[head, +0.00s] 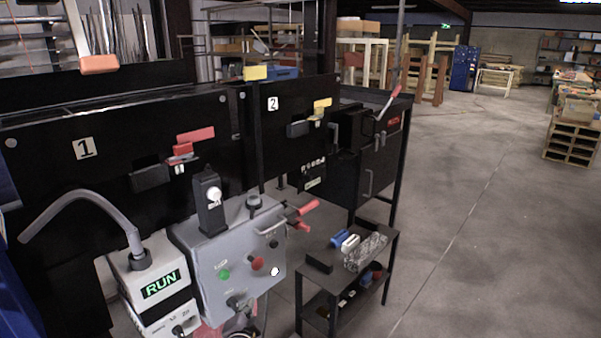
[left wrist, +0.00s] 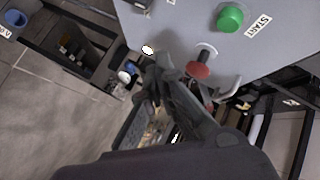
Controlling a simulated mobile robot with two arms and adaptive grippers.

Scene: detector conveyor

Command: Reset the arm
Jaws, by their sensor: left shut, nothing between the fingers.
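In the left wrist view my left gripper (left wrist: 158,66) is dark grey, with its fingers together and nothing held between them. Its tips overlap the picture of the grey control box edge, below a white spot; I cannot tell how far apart they are. The grey control box (head: 206,262) shows at the lower middle of the head view. A green button (left wrist: 230,18) labelled START and a red button (left wrist: 198,70) lie right of the fingertips. In the head view I cannot clearly tell the gripper from the dark fittings around the box. My right gripper is not in view.
A white RUN display unit (head: 158,287) with a curved grey tube (head: 90,197) stands left of the control box. A black side table (head: 318,285) with small items stands right of it. Black machine panels numbered 1 and 2 rise behind. Open floor (head: 470,240) lies to the right.

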